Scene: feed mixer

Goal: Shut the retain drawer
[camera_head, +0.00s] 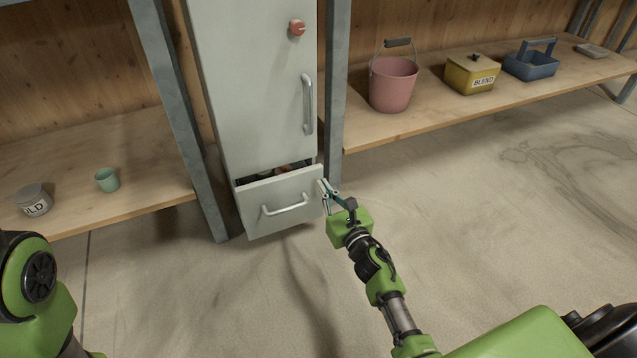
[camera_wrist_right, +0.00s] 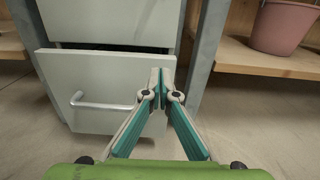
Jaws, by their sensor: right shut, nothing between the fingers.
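The retain drawer (camera_head: 263,196) is the low grey drawer at the foot of the tall cabinet. It stands partly open, with a dark gap above its front where some contents show. Its bar handle (camera_head: 285,205) is on the front; the drawer also shows in the right wrist view (camera_wrist_right: 100,75). My right gripper (camera_head: 322,184) is shut and empty, its tips at the right edge of the drawer front. In the right wrist view the tips (camera_wrist_right: 161,75) overlap that edge; I cannot tell if they touch. My left gripper is out of view.
The cabinet (camera_head: 252,90) has an upper door with a long handle (camera_head: 307,104) and a red knob (camera_head: 297,28). Grey posts flank it. The right shelf holds a pink bucket (camera_head: 393,84), yellow box (camera_head: 472,74) and blue caddy (camera_head: 531,63). The left shelf holds a green cup (camera_head: 107,180). The floor is clear.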

